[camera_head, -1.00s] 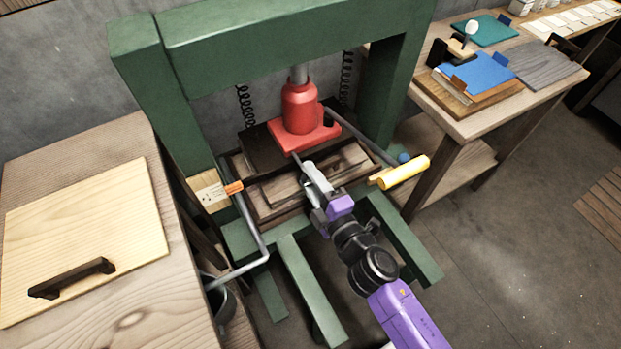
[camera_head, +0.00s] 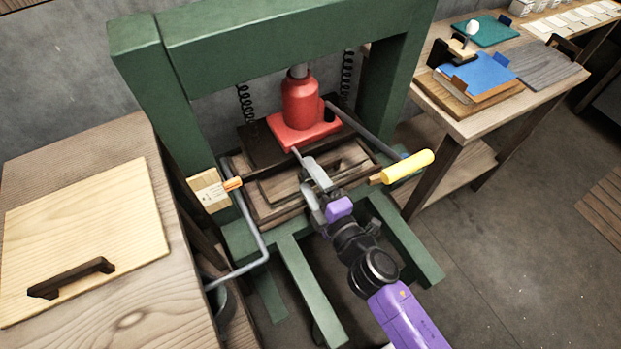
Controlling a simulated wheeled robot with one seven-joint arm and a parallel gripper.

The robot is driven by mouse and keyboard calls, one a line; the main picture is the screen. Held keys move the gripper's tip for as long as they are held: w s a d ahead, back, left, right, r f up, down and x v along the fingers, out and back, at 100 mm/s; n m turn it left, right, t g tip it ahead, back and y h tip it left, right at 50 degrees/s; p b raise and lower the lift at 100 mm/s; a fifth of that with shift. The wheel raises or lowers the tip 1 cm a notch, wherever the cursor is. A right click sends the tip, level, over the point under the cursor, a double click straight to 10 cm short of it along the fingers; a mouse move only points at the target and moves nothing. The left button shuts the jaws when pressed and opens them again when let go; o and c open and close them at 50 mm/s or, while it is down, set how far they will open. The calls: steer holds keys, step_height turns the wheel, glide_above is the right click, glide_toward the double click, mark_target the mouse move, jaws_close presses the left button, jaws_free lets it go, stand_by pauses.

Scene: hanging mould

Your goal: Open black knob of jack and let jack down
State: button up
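The red jack (camera_head: 300,102) stands upright on its red base (camera_head: 300,133), on a dark plate (camera_head: 252,147) inside the green press frame. Its short grey ram (camera_head: 299,71) meets the top beam. A thin grey stem (camera_head: 296,152) points from the jack's front toward my gripper (camera_head: 312,168). My gripper is at the front of the jack, close to the end of this stem. The black knob cannot be made out there; my gripper covers that spot. Whether its fingers are closed on the knob is too small to tell.
The jack's grey lever (camera_head: 358,130) slopes right to a yellow handle (camera_head: 408,167), close to my arm. A wooden mould (camera_head: 285,190) lies below the plate. A bent grey bar (camera_head: 250,225) is at left. Benches flank the press.

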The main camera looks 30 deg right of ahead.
steer(key=shift+s+d+f, duration=0.1)
steer(key=shift+f, duration=0.2)
steer(key=s+b, duration=0.2)
steer(key=s, duration=0.5)
steer(key=shift+s+r, duration=0.3)
steer(key=shift+r, duration=0.15)
